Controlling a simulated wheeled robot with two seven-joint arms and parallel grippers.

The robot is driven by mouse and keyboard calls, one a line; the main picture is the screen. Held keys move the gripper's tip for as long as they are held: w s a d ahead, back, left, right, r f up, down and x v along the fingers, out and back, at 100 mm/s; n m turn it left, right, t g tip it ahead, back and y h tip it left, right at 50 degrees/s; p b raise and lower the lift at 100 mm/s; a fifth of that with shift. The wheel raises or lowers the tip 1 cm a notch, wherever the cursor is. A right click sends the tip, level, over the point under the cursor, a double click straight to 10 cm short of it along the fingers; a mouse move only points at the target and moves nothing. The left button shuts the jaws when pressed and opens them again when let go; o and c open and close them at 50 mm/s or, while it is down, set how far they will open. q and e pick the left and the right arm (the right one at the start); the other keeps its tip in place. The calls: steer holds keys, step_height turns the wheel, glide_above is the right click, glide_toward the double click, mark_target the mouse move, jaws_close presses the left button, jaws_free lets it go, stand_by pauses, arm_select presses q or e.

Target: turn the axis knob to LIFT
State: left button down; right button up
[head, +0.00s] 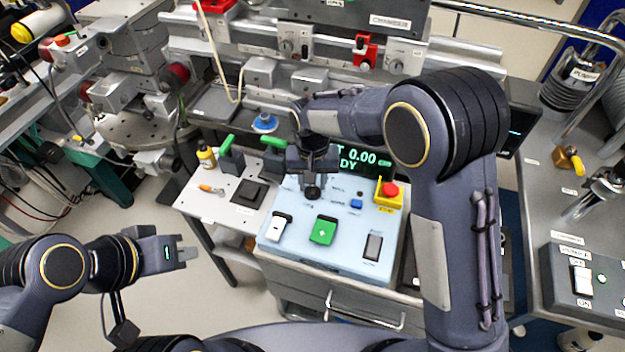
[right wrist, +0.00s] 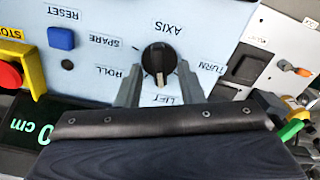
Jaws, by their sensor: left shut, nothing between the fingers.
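The black axis knob (right wrist: 159,60) sits on the pale blue panel (right wrist: 100,50) under the upside-down word AXIS. In the right wrist view ROLL is to its left, TURN to its right and LIFT below it. Its grip bar runs roughly up and down there; I cannot tell surely which end is the pointer. My right gripper (right wrist: 159,82) is open, with one finger on each side of the knob and gaps visible. In the head view the right gripper (head: 313,178) is above the knob (head: 313,192). My left gripper (head: 184,253) is shut and empty, left of the console.
The panel also carries a blue button (head: 356,203), a red stop button (head: 389,190) on yellow, a green switch (head: 323,230), a white switch (head: 281,227) and a dark rocker (head: 373,246). A green-lit display (head: 366,161) stands behind. Green-handled parts (head: 231,155) stand left of the panel.

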step_height(320, 180, up, 7)
steer(key=shift+r, duration=0.35)
stand_by(0.3)
stand_by(0.4)
